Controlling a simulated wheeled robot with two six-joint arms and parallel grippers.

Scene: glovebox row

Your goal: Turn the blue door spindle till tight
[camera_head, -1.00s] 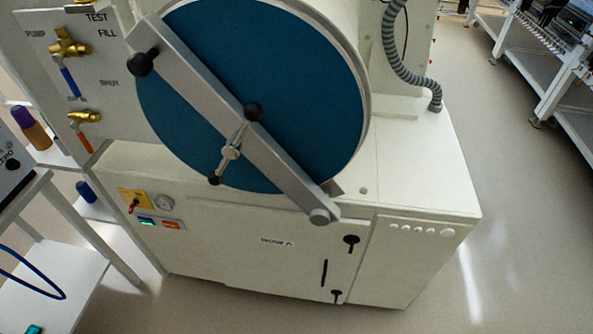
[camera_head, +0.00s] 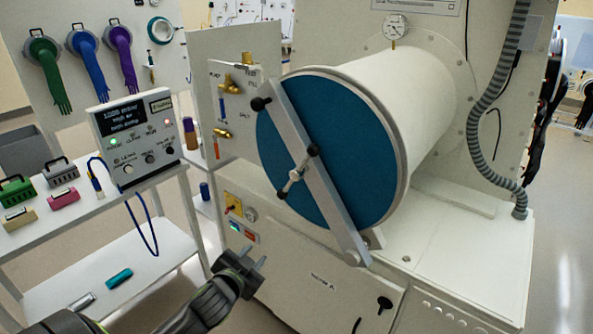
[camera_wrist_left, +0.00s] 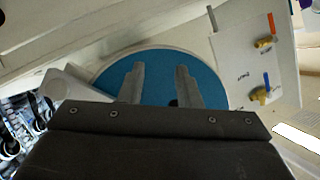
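The blue round door (camera_head: 345,135) closes the end of a white cylindrical chamber. A grey bar (camera_head: 318,180) lies slantwise across it. The spindle (camera_head: 297,176), a metal crosspiece with black ball ends, sits at the middle of the bar. My left gripper (camera_head: 254,262) is below and left of the door, apart from it, with its fingers spread and nothing between them. In the left wrist view the two fingers (camera_wrist_left: 160,85) stand apart in front of the blue door (camera_wrist_left: 155,68); the spindle is mostly hidden there. My right gripper is not in view.
A valve panel (camera_head: 229,100) stands left of the door. A white cart (camera_head: 150,255) with a readout box (camera_head: 136,138) and several small coloured cases is at left. A grey hose (camera_head: 490,100) hangs at right. The floor (camera_head: 235,325) shows below.

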